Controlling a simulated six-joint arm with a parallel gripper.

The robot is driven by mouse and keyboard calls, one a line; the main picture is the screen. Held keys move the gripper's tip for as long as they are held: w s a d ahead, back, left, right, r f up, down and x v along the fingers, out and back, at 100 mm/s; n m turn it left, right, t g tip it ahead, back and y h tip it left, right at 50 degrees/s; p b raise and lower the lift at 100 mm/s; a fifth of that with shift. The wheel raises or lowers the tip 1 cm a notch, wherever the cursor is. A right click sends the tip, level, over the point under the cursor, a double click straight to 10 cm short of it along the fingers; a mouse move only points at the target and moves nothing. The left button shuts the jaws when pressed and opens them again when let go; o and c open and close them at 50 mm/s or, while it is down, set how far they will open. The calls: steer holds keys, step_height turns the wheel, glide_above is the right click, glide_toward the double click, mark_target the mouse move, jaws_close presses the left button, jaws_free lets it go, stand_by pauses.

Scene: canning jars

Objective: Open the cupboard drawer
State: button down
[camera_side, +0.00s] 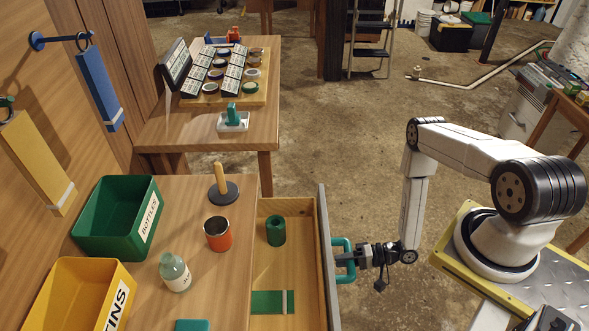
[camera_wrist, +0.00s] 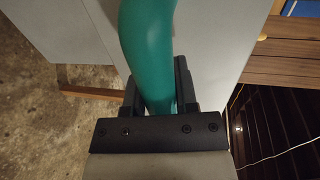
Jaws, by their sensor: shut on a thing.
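The cupboard drawer (camera_side: 325,255) is pulled out from under the wooden worktop, with its inside showing in the side view. My gripper (camera_side: 355,258) is shut on the handle from the right side. In the wrist view the dark fingers (camera_wrist: 157,92) sit on both sides of the handle bar.
Open floor (camera_side: 345,150) lies beyond my arm.

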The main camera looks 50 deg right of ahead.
steer(key=shift+v, duration=0.95)
steer(key=shift+f, duration=0.2)
steer(key=shift+c, duration=2)
jaws_free()
steer(key=shift+s+d, duration=0.1)
steer(key=shift+d, duration=0.05)
steer(key=s+d+r, duration=0.3)
steer(key=r, duration=0.5)
